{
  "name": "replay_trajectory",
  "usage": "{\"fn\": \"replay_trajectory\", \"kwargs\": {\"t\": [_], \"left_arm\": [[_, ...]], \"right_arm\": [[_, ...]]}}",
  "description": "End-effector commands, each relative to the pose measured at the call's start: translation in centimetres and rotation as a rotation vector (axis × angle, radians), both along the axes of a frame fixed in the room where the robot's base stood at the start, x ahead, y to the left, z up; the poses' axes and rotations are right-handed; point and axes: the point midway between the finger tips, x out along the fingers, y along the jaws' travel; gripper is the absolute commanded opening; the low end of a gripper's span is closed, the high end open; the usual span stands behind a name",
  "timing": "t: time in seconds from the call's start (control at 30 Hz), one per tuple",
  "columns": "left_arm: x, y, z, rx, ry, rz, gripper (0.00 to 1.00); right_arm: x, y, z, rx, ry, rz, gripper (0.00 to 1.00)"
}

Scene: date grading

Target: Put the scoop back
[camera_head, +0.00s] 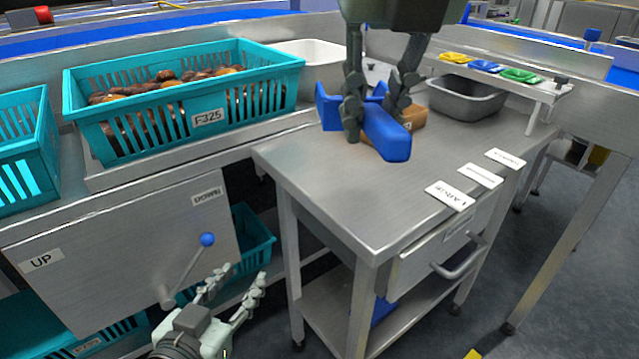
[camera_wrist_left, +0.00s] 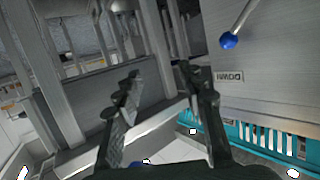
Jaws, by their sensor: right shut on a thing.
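The blue scoop (camera_head: 389,138) is in my right gripper (camera_head: 375,112), over the back part of the steel table (camera_head: 330,180). The fingers are closed on it from above, and its thick blue end points toward the front. A brown block (camera_head: 414,117) is partly hidden behind the scoop and fingers; I cannot tell whether the scoop touches it or the table. My left gripper (camera_head: 243,277) is open and empty, low in front of the steel cabinet and left of the table. Its spread fingers also show in the left wrist view (camera_wrist_left: 158,85).
A teal crate of dates (camera_head: 190,125) stands on the left bench. A grey tub (camera_head: 467,103) is at the table's back right, near yellow, blue and green items (camera_head: 487,66). White labels (camera_head: 450,195) lie along the table's right edge. A blue-knobbed lever (camera_head: 207,240) is near my left gripper.

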Motion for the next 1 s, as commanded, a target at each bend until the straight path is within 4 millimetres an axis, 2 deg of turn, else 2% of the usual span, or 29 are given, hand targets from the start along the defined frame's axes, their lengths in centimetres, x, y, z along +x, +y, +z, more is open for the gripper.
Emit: {"fn": "replay_trajectory", "kwargs": {"t": [0.03, 0.1, 0.27, 0.37, 0.73, 0.83, 1.0], "left_arm": [[-0.1, -0.7, 1.4, -0.027, -0.065, -0.012, 0.40], [-0.2, -1.4, 3.6, -0.054, -0.133, -0.025, 0.40], [-0.6, -2.0, 6.2, -0.087, -0.211, -0.038, 0.40], [-0.6, -2.0, 6.6, -0.091, -0.222, -0.039, 0.40], [-0.6, -1.7, 6.0, -0.079, -0.194, -0.034, 0.40], [-0.5, -1.6, 5.8, -0.074, -0.186, -0.032, 0.40], [-0.5, -1.6, 5.6, -0.071, -0.179, -0.031, 0.40]], "right_arm": [[-1.1, 0.4, -1.1, -0.001, -0.004, 0.046, 0.00], [-2.2, 0.7, -1.5, -0.003, -0.010, 0.092, 0.00], [-3.1, 1.0, -2.0, -0.006, -0.015, 0.140, 0.00], [-1.9, 1.2, -2.8, -0.006, -0.012, 0.143, 0.00], [6.0, 2.8, -7.5, -0.006, -0.014, 0.141, 0.00], [7.3, 3.1, -8.3, -0.006, -0.015, 0.142, 0.00], [8.0, 3.2, -9.0, -0.007, -0.016, 0.144, 0.00]]}}
